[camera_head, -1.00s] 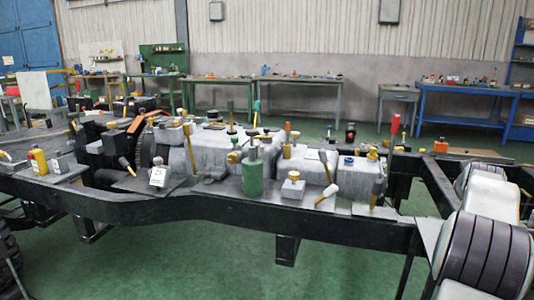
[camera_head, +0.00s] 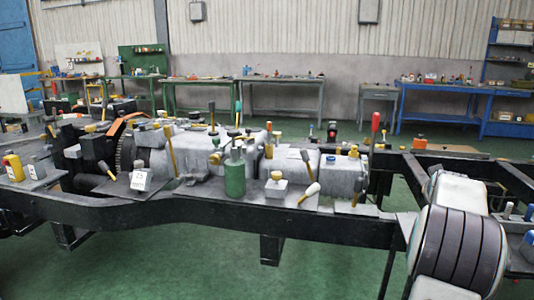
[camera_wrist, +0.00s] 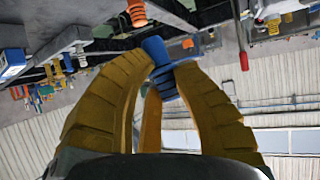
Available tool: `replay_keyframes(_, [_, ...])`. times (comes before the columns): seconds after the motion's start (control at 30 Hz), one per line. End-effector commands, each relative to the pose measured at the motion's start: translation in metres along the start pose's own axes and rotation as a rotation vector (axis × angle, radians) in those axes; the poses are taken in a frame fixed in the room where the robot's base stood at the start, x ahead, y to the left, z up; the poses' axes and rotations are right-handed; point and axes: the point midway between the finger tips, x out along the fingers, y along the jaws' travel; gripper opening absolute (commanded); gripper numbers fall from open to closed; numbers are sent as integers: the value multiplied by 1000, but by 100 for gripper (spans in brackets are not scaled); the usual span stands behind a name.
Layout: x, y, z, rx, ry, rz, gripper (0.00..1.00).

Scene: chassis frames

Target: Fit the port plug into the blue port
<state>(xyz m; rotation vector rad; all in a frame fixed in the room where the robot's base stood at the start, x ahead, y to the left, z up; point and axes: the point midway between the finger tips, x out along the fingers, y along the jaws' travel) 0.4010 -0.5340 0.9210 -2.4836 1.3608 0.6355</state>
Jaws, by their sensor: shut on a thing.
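In the wrist view, my gripper (camera_wrist: 160,80) has its yellow ribbed fingers closed around a blue, stepped, round piece (camera_wrist: 155,50), which I take to be the port plug. Its upper end sticks out past the fingertips, and the fingers hide part of its lower end. It looks clear of anything else. In the head view, a small blue spot (camera_head: 330,159) sits on top of the grey housing, towards its right end; it may be the blue port, but it is too small to tell.
A black chassis frame (camera_head: 150,207) crosses the head view, carrying grey housings, a green canister (camera_head: 235,178) and several upright handles, one red (camera_head: 375,122). A large ribbed roller-like part (camera_head: 460,250) stands at the right. Green floor is clear in front. Workbenches line the back wall.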

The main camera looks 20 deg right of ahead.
Motion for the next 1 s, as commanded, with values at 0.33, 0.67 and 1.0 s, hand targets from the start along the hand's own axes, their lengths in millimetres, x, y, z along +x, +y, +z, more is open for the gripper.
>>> replay_keyframes(0.33, [8,-109,112,-89,-8,-161,0])
replay_keyframes(0.67, [-16,-224,239,-203,-11,-366,0])
replay_keyframes(1.0, [-81,-335,359,-343,-6,-621,0])
